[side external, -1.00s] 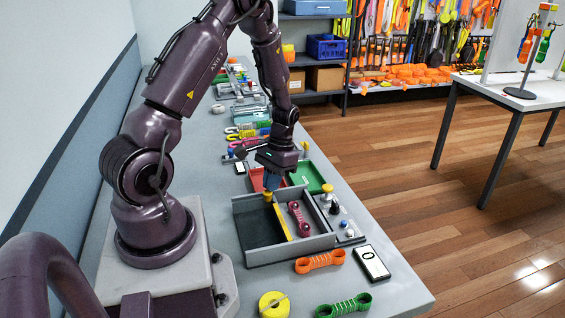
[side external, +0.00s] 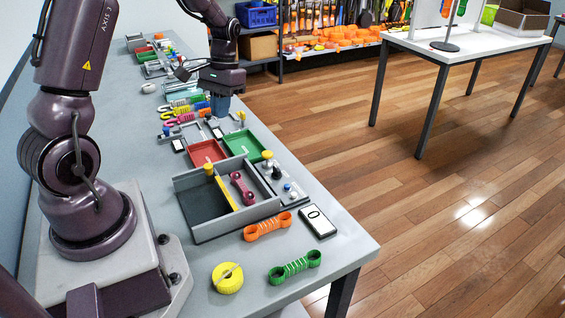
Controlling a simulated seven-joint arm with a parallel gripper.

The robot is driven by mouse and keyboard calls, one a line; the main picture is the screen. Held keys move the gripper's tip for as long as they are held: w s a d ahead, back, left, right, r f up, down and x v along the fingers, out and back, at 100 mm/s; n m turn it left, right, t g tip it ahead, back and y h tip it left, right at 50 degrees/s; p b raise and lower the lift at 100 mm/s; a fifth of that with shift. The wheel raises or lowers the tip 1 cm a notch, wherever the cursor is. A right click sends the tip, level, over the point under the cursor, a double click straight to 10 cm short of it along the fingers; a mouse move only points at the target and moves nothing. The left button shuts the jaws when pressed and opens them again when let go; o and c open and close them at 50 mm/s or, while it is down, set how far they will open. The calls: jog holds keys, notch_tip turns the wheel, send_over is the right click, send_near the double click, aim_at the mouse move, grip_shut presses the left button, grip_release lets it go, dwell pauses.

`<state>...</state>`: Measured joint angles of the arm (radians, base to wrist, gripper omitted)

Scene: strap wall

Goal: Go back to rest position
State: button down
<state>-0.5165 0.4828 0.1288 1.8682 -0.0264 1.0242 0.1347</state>
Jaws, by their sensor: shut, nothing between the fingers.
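My gripper (side external: 220,105) points down above the bench, behind the red and green trays. Its blue fingers are together with nothing visible between them. It is apart from the grey box (side external: 212,236) in front of it. That box has a yellow divider with a yellow knob (side external: 209,169), and a magenta strap (side external: 242,188) lies in its right part.
A red tray (side external: 207,151) and a green tray (side external: 243,146) lie behind the box. An orange strap (side external: 267,226), a green strap (side external: 294,267), a yellow roll (side external: 227,278) and a card marked 0 (side external: 317,221) lie in front. Several coloured straps (side external: 182,105) lie further back.

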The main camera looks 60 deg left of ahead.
jog(key=s+d+r+m+t, duration=0.3)
jog(key=s+d+r+t, duration=0.1)
jog(key=d+r, duration=0.4)
jog(key=s+d+r+m+t+y, duration=0.1)
jog(key=s+d+r+m+t, duration=0.2)
jog(key=d+r, duration=0.5)
jog(key=s+d+t, duration=0.1)
jog(key=s+d, duration=0.1)
jog(key=d, duration=0.3)
jog(key=shift+r, duration=0.25)
